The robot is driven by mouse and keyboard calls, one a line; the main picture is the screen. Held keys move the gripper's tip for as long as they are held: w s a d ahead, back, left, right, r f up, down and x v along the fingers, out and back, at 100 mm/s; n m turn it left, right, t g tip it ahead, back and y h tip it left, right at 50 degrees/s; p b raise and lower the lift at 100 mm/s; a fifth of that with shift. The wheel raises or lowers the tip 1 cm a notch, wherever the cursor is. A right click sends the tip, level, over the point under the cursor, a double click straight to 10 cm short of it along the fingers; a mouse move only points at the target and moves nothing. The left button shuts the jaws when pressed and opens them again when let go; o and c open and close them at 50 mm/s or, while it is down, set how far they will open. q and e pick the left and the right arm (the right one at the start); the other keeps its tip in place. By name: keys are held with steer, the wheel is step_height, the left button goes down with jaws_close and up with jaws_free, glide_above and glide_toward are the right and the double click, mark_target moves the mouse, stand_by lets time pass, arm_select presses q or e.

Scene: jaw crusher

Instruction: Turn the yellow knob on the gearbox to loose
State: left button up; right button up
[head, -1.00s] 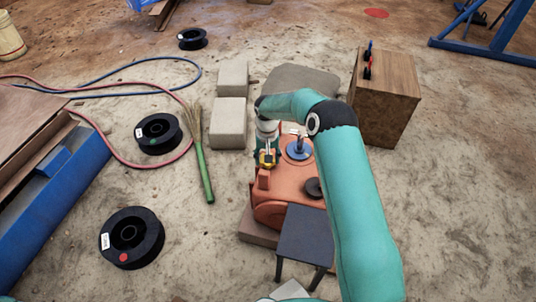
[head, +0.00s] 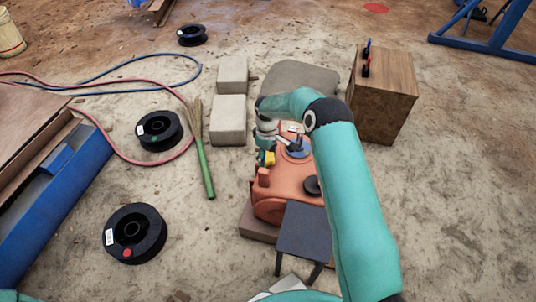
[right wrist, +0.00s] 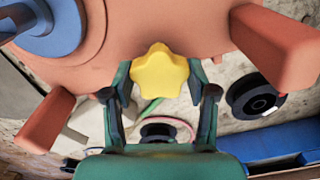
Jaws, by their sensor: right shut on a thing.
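In the right wrist view the star-shaped yellow knob (right wrist: 160,72) stands between the two fingers of my right gripper (right wrist: 161,84), one at each side. The gripper is shut on the knob, which still sits at the gearbox housing (right wrist: 190,25). My left gripper is not in view.
A blue round part (head: 298,149) and a black round part (head: 312,186) are on the gearbox close to the knob. A dark stool (head: 305,232) stands in front. A wooden box (head: 385,100) is behind right, and grey blocks (head: 228,120) are behind left.

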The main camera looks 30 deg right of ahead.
mark_target(267, 156)
steer(key=shift+w+n, duration=0.1)
steer(key=shift+n, duration=0.9)
steer(key=shift+r, duration=0.1)
steer(key=o, duration=1.1)
steer(key=shift+o, duration=0.2)
step_height(267, 156, up, 12)
